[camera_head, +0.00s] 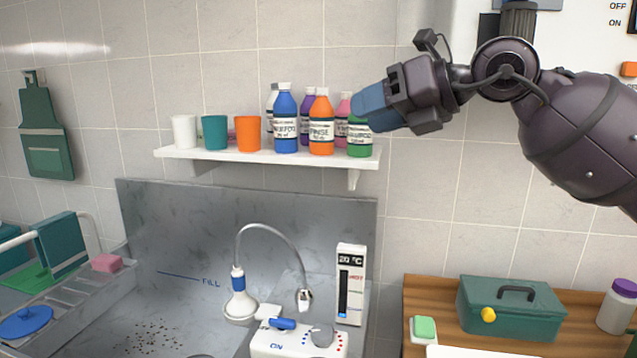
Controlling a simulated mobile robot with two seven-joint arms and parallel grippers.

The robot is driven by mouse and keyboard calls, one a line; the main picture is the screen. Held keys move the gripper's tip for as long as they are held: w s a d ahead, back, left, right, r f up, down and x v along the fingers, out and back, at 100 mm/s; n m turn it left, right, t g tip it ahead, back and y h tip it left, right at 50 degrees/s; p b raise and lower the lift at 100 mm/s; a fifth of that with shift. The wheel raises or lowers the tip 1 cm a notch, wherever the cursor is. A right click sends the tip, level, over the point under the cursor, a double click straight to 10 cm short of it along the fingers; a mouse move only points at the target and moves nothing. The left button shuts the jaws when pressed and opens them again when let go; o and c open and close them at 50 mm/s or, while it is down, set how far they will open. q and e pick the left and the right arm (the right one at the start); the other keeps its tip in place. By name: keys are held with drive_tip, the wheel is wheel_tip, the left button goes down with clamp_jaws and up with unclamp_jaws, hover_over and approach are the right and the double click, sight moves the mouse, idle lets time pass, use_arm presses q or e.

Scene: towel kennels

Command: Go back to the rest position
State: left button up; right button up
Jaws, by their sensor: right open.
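My right gripper (372,108) is raised at the right end of the wall shelf (265,158). Its blue fingers point left and overlap the top of a green bottle (360,141) in the picture; I cannot tell whether they touch it. It is open, though the gap between the fingers is hard to see from this side. The dark right arm comes in from the right edge. My left gripper is not in view.
The shelf bears several bottles, including a blue one (285,120) and an orange one (321,124), and cups (248,134). Below is a grey tub (245,220) with a curved faucet (303,297). A green toolbox (511,310) stands on a wooden surface (422,290) at right.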

drive_tip(key=s+a+f+g+y, duration=0.2)
drive_tip(key=s+a+f+y, duration=0.1)
drive_tip(key=f+y, duration=0.25)
drive_tip(key=s+d+f+n+t+h, duration=0.2)
drive_tip(key=d+f+n+t+h, duration=0.65)
drive_tip(key=f+n, duration=0.7)
drive_tip(key=s+d+f+n+t+h, duration=0.2)
drive_tip(key=d+f+n+t+h, duration=0.3)
drive_tip(key=d+f+n+h, duration=1.05)
drive_tip(key=s+a+f+m+g+y, duration=0.1)
drive_tip(key=s+f+g+y, duration=0.2)
drive_tip(key=s+f+g, duration=0.75)
drive_tip(key=s+f+g+y, duration=0.35)
drive_tip(key=s+f, duration=0.35)
drive_tip(key=s, duration=0.8)
drive_tip(key=w+f+t, duration=0.7)
drive_tip(key=f, duration=0.3)
drive_tip(key=shift+w+a+n, duration=0.15)
drive_tip(key=shift+n, duration=0.15)
